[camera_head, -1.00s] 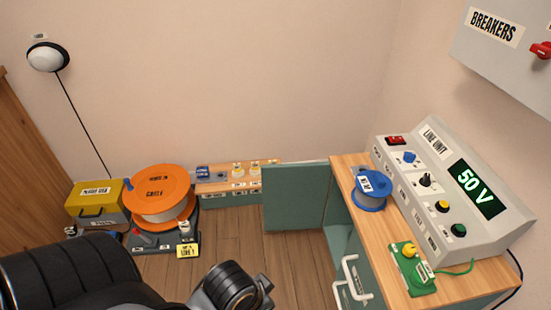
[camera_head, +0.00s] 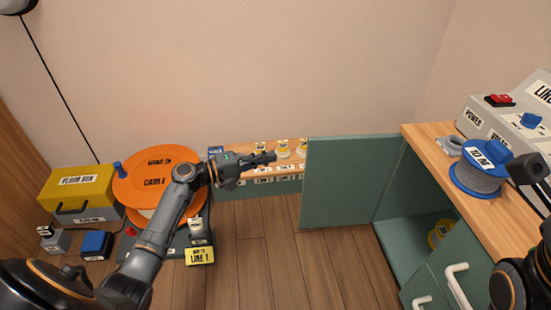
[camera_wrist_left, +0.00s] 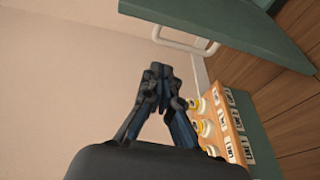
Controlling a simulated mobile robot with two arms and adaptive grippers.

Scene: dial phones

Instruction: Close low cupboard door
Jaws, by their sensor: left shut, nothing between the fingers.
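The low cupboard door (camera_head: 345,182) is a green panel standing wide open, swung out to the left of the cupboard (camera_head: 400,232). My left gripper (camera_head: 272,157) is shut and empty, just left of the door's free edge, with a small gap visible in the head view. In the left wrist view the shut fingertips (camera_wrist_left: 157,72) are below the door (camera_wrist_left: 225,22) and its white handle (camera_wrist_left: 184,42). The handle is hidden in the head view. Parts of my right arm show at the right edge; its fingers cannot be made out.
A low shelf (camera_head: 257,188) with labelled parts runs along the wall behind my left gripper. An orange cable reel (camera_head: 157,176) and yellow box (camera_head: 77,190) stand at left. The wooden floor (camera_head: 265,255) before the door is clear.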

